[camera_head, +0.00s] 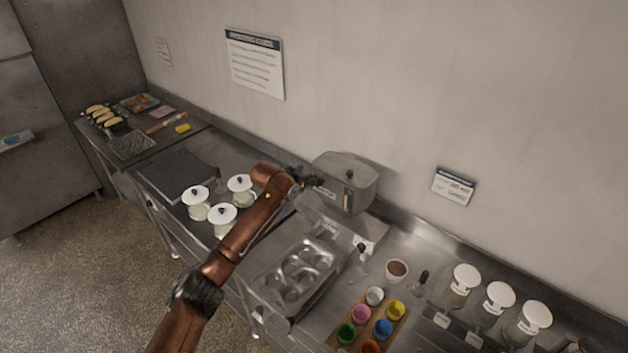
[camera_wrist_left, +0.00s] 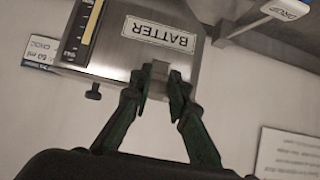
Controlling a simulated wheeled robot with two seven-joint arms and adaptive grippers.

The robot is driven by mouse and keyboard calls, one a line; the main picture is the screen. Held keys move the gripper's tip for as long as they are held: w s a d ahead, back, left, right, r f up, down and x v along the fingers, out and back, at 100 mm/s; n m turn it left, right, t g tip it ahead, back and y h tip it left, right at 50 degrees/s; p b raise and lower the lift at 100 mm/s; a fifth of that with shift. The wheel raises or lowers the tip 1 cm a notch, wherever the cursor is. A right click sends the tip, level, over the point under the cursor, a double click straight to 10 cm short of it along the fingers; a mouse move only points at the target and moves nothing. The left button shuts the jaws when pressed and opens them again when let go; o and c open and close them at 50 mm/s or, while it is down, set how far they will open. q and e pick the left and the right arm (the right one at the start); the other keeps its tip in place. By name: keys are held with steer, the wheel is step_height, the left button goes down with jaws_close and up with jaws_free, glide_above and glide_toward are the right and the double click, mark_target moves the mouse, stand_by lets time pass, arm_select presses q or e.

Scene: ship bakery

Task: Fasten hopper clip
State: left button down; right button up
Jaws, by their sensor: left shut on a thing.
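The hopper (camera_head: 352,183) is a grey metal box on the dispenser against the wall, with a dark gauge strip on its front. In the left wrist view the hopper (camera_wrist_left: 118,62) appears tilted, with a BATTER label and a yellow scale. My left gripper (camera_head: 314,180) reaches the hopper's left side. In the left wrist view the fingers of my left gripper (camera_wrist_left: 166,86) are closed around a small grey metal piece at the hopper's edge near the label, apparently the clip. The fingers hide most of it, so I cannot tell whether it is fastened. My right gripper is out of view.
A metal muffin tray (camera_head: 292,272) sits below the hopper. White-lidded jars (camera_head: 222,218) stand left of my arm, and more lidded jars (camera_head: 499,297) stand at the right. A board of colored cups (camera_head: 368,325) lies in front. A dark mat (camera_head: 178,172) lies further left.

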arm_select(q)
steer(key=shift+f, duration=0.1)
steer(key=c, duration=1.8)
jaws_free()
steer(key=shift+c, duration=0.2)
steer(key=v, duration=1.2)
